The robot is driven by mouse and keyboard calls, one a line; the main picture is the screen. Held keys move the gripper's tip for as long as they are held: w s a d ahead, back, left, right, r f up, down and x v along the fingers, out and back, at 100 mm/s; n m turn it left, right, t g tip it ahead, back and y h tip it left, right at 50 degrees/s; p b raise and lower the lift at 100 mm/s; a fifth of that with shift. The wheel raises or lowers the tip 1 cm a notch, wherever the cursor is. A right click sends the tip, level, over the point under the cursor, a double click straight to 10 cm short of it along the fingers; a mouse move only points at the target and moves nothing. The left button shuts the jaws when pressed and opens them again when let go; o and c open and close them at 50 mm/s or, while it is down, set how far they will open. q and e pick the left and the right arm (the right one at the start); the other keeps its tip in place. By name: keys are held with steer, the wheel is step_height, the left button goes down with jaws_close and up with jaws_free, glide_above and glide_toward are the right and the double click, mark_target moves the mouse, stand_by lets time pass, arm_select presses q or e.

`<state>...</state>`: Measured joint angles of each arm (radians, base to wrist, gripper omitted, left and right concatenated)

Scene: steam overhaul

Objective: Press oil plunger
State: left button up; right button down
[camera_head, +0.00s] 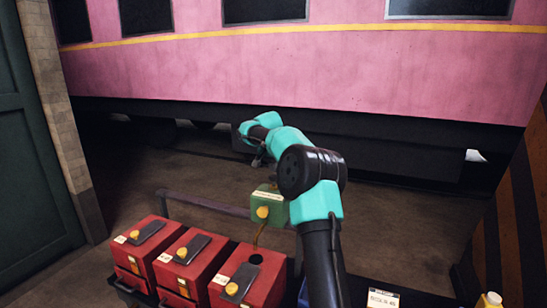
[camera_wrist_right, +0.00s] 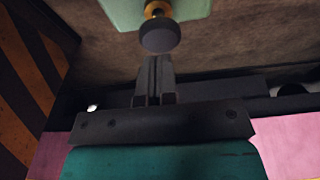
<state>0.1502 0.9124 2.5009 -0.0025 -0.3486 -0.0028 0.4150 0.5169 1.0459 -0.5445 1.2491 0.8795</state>
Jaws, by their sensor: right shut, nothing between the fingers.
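A green oil box (camera_head: 268,208) with a yellow knob and a pale label stands on the rail behind the red boxes. Its top is partly hidden by my right arm. In the right wrist view the same green box (camera_wrist_right: 120,10) is at the top edge, with a dark round plunger knob (camera_wrist_right: 159,36) on a brass stem. My right gripper (camera_wrist_right: 156,60) is shut and empty, its fingertips close to the plunger knob; I cannot tell if they touch. In the head view the right gripper (camera_head: 258,160) is small and dark, just above the green box. My left gripper is not in view.
Three red boxes (camera_head: 190,252) with yellow knobs stand in a row at the front left. A dark rail (camera_head: 205,203) runs behind them. A pink railway carriage (camera_head: 300,65) spans the back. A white label card (camera_head: 383,298) and a yellow-capped bottle (camera_head: 491,300) are at lower right.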

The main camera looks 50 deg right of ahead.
steer(key=shift+f, duration=0.8)
steer(key=shift+f, duration=1.5)
steer(key=shift+r, duration=0.1)
steer(key=shift+r, duration=0.3)
steer(key=w+d+v, duration=0.1)
steer(key=v, duration=1.2)
steer(key=shift+s+r, duration=0.3)
steer(key=shift+r, duration=0.1)
